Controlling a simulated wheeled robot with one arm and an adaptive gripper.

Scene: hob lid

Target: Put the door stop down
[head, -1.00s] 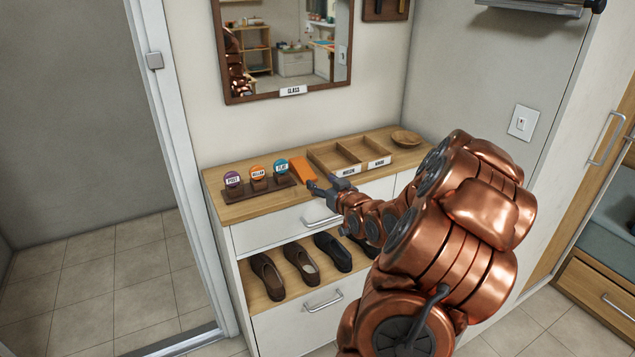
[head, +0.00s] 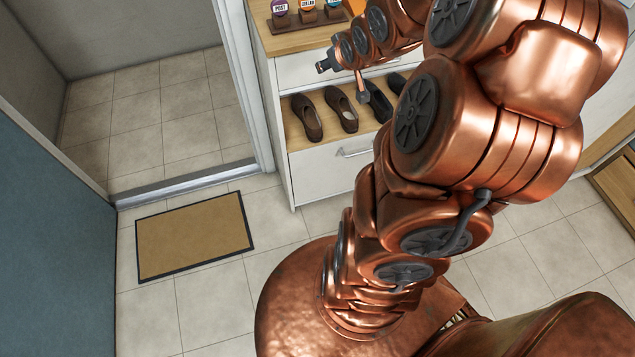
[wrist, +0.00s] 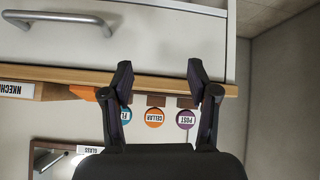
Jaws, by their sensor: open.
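The orange door stop (head: 356,6) lies on the wooden top of the shoe cabinet (head: 291,43), right of the labelled tags. Only a part of it shows at the top edge of the head view. In the wrist view, which is upside down, an orange bit of it (wrist: 103,94) shows beside and partly behind a finger. My gripper (head: 323,67) is in front of the cabinet, below its top edge and apart from the door stop. In the wrist view my gripper (wrist: 161,80) has its two fingers wide apart with nothing held between them.
Tags in a dark wooden rack (head: 307,20) stand on the cabinet top. Several dark shoes (head: 341,109) sit on the open shelf below. A doormat (head: 194,236) lies on the tiled floor by the doorway. The floor around the mat is clear.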

